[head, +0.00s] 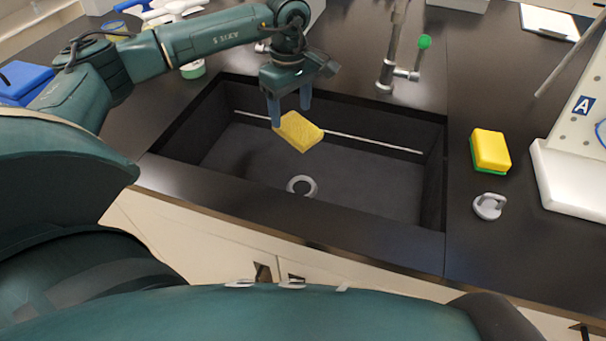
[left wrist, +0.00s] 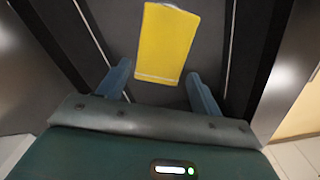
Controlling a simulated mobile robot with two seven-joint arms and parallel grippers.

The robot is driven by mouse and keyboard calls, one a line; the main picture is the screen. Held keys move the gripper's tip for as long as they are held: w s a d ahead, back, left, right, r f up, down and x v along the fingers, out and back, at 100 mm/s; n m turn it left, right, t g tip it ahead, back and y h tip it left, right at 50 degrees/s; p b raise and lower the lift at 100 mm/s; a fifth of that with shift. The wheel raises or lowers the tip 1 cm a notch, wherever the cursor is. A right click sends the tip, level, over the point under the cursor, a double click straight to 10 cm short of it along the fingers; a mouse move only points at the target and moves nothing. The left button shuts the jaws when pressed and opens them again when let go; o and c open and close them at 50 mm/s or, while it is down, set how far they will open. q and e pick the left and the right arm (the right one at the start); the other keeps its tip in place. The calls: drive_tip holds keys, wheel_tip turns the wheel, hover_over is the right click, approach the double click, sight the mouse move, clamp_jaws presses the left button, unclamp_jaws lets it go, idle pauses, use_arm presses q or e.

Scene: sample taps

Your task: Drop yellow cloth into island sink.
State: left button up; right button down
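The yellow cloth (head: 298,131), a folded flat block, shows over the opening of the dark island sink (head: 240,166). My left gripper (head: 290,110) is above the sink, fingers pointing down and spread apart. In the left wrist view the cloth (left wrist: 167,42) lies just beyond the fingertips (left wrist: 160,72), with a gap on each side, so neither finger appears to grip it. It seems to be in the air above the sink floor; its exact height is hard to tell. My right gripper is not in view.
A tap with a green knob (head: 424,42) stands behind the sink. On the counter at right are a yellow and green sponge (head: 490,150), a small grey round object (head: 489,206) and a white stand (head: 570,175). The drain ring (head: 302,186) shows on the sink floor.

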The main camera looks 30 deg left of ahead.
use_arm(q)
drive_tip(key=o, duration=0.3)
drive_tip(key=shift+o, duration=0.2)
wheel_tip(320, 180, up, 13)
drive_tip(key=shift+r+b, duration=0.15)
drive_tip(key=shift+b, duration=0.25)
